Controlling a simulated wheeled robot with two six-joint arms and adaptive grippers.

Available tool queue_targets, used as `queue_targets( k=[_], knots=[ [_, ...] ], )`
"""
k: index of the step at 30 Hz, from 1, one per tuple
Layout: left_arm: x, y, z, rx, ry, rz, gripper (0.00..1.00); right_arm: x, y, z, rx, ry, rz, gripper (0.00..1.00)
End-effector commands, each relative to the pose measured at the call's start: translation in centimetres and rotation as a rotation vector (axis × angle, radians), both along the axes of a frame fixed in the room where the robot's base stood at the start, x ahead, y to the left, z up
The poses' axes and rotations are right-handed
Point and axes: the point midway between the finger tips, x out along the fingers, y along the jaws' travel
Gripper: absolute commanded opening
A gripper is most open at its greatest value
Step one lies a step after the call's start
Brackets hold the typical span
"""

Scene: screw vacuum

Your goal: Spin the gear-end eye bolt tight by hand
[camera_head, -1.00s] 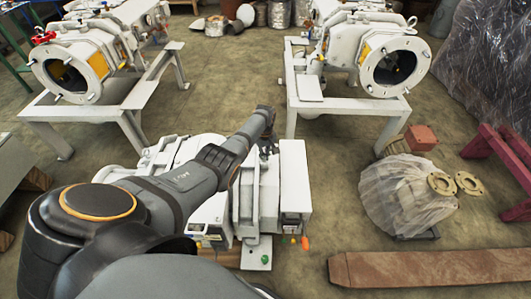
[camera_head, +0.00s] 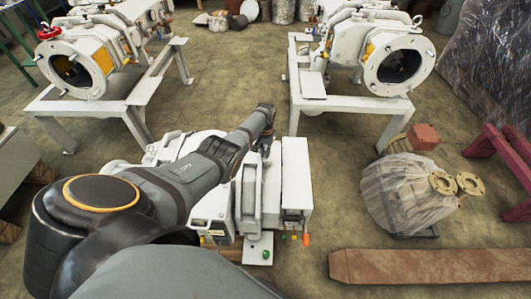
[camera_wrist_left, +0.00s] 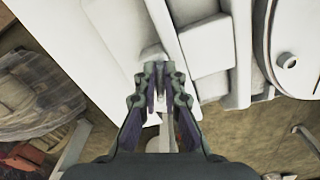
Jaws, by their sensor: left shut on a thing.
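The white vacuum pump (camera_head: 248,190) stands below my left arm, which reaches over it from the left. My left gripper (camera_head: 264,146) is at its far side, beside the light upright housing (camera_head: 296,175). In the left wrist view the fingers of my left gripper (camera_wrist_left: 162,82) are closed in on the small pale eye bolt (camera_wrist_left: 152,53) at the edge of the white casing (camera_wrist_left: 110,40). The fingers hide most of the bolt, so its thread and seating cannot be made out. My right gripper is not in view.
Two more white pumps stand on frames at the back left (camera_head: 85,60) and back right (camera_head: 385,65). A plastic-wrapped part (camera_head: 405,195) with flanges sits at the right. A rusty beam (camera_head: 430,266) lies at the front right. Floor between the rear frames is clear.

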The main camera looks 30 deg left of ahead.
Motion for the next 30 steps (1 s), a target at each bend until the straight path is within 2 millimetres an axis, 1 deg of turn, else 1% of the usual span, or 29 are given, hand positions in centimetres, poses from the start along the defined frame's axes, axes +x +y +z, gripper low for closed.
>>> queue_targets(
  k=[3, 10, 26, 27, 30],
  knots=[
    [0.12, 0.16, 0.19, 0.001, -0.003, -0.058, 0.00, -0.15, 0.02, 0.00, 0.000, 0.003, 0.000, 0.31],
    [0.15, 0.26, 0.21, 0.001, -0.004, -0.132, 0.00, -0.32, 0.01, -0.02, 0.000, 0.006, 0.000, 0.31],
    [0.21, 0.32, 0.26, 0.003, -0.006, -0.155, 0.00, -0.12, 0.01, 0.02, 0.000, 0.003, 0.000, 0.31],
    [0.22, 0.32, 0.26, 0.003, -0.006, -0.155, 0.09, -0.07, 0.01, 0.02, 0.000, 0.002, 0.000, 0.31],
    [0.17, 0.31, 0.22, 0.003, -0.005, -0.154, 0.23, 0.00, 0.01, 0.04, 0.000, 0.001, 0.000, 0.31]
  ],
)
